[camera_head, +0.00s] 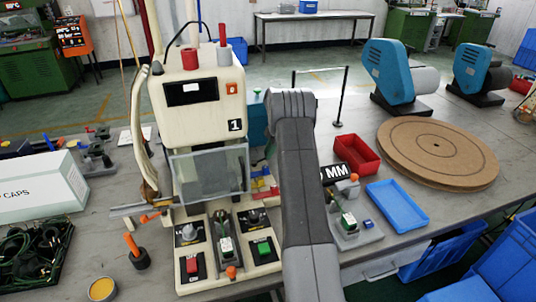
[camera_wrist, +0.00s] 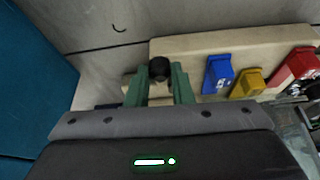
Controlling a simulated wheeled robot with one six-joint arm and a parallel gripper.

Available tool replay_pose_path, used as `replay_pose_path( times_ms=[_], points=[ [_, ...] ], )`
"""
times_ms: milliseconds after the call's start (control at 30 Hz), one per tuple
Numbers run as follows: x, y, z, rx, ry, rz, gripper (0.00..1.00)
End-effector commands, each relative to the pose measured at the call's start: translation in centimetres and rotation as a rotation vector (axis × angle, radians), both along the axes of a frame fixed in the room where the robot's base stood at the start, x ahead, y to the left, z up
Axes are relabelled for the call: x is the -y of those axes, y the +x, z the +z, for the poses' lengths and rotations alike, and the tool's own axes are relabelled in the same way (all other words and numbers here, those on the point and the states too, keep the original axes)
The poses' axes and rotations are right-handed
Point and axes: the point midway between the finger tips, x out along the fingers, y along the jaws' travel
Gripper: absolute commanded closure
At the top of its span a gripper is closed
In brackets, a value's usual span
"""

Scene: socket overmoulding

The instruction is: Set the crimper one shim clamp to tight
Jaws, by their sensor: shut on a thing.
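Crimper one (camera_head: 200,105) is the cream machine with the "1" label at the left centre of the head view. In the wrist view my gripper (camera_wrist: 160,72), with green fingers, is shut on a black round knob (camera_wrist: 159,67). The knob stands at the left end of a beige block (camera_wrist: 195,47), and looks like the shim clamp's. Its tight or loose setting cannot be read. Blue (camera_wrist: 219,74), yellow (camera_wrist: 248,83) and red (camera_wrist: 297,70) shim pieces sit along the block to the right. In the head view my arm hides the gripper and knob.
A clear guard (camera_head: 210,172) hangs on the crimper's front, above its control panel. A red tray (camera_head: 357,154), a blue tray (camera_head: 397,205) and a round wooden turntable (camera_head: 437,152) lie to the right. In the wrist view a teal surface (camera_wrist: 30,80) stands close at the left.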

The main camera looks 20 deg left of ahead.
Motion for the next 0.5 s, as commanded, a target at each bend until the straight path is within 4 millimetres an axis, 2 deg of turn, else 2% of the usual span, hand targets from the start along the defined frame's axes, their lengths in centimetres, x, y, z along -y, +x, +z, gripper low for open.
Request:
replay_pose_path(
  times_ms=[33, 300, 500],
  points=[
    [0.2, -0.2, -0.5, 0.003, 0.002, -0.037, 1.0],
    [1.1, -1.1, -0.3, 0.004, 0.001, -0.232, 1.0],
    [1.3, -1.3, 0.0, 0.002, 0.001, -0.277, 1.0]
  ],
)
